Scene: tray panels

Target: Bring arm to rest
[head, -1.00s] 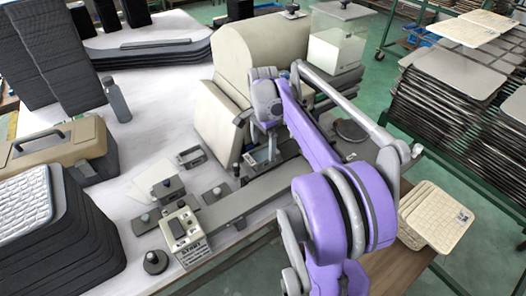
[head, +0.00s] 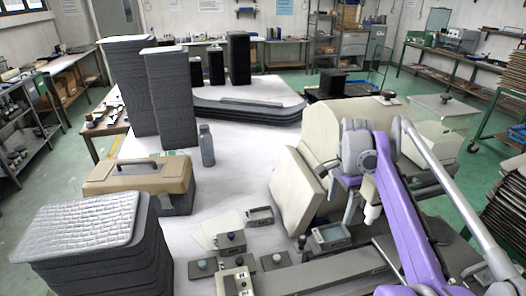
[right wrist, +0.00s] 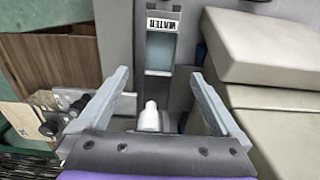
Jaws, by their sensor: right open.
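My right arm, purple and grey, reaches in from the lower right of the head view. Its gripper (head: 338,218) hangs in front of the cream, rounded machine housing (head: 334,130), above the grey machine bed. In the right wrist view the two grey fingers (right wrist: 163,90) stand wide apart with nothing gripped. A small white nozzle-like part (right wrist: 149,117) shows between them, near the palm. My left gripper is not in view.
A tan toolbox (head: 142,178), a grey bottle (head: 207,146) and a stack of trays with a white quilted top (head: 82,225) stand on the white table. Tall dark stacks (head: 172,95) stand behind. A control box (head: 237,281) and small fixtures sit left of the arm.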

